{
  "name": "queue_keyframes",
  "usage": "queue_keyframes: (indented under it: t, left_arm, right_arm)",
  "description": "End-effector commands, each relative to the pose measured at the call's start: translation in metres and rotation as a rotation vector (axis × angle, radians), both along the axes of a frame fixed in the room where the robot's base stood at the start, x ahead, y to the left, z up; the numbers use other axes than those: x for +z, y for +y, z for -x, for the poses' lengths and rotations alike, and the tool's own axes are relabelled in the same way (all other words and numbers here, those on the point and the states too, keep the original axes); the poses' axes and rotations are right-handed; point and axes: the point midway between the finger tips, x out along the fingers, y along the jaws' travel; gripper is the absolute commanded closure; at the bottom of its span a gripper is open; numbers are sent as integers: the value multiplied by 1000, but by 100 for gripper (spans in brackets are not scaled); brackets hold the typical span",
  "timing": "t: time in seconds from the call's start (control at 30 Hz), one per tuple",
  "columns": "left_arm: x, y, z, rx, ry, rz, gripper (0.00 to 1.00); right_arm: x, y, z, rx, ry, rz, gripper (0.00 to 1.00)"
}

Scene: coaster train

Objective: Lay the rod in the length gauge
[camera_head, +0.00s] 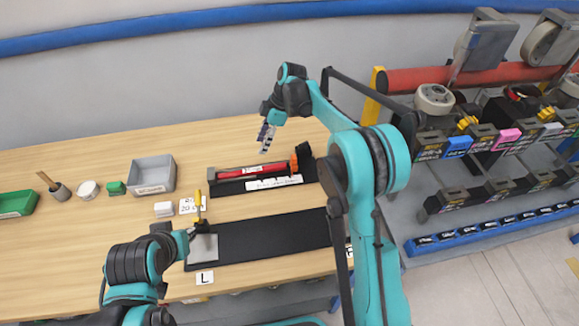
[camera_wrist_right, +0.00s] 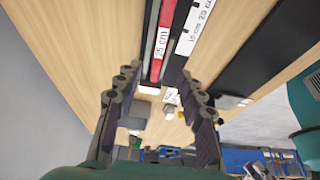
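A red rod (camera_head: 240,172) lies lengthwise in the black length gauge (camera_head: 224,188) on the table. It also shows in the right wrist view, with a white 25 cm label (camera_wrist_right: 161,42). An orange block (camera_head: 294,161) stands at the gauge's right end. My right gripper (camera_head: 266,137) is above and behind the gauge, apart from the rod. In the right wrist view its fingers are spread wide (camera_wrist_right: 158,112) with nothing gripped between them. My left gripper (camera_head: 191,232) is low by a yellow-handled black clamp (camera_head: 201,224); its fingers are too small to read.
A black strip (camera_head: 275,236) with a grey plate (camera_head: 202,249) lies in front of the gauge. A rack of parts (camera_head: 470,140) stands at right. Bare wood surrounds the gauge's back side.

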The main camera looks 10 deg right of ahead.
Motion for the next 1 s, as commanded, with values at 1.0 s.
queue_keyframes:
  t: [1.0]
  left_arm:
    - [0,0,0,0,0,0,81]
  right_arm:
    - [72,-123,294,-1440,-162,-112,61]
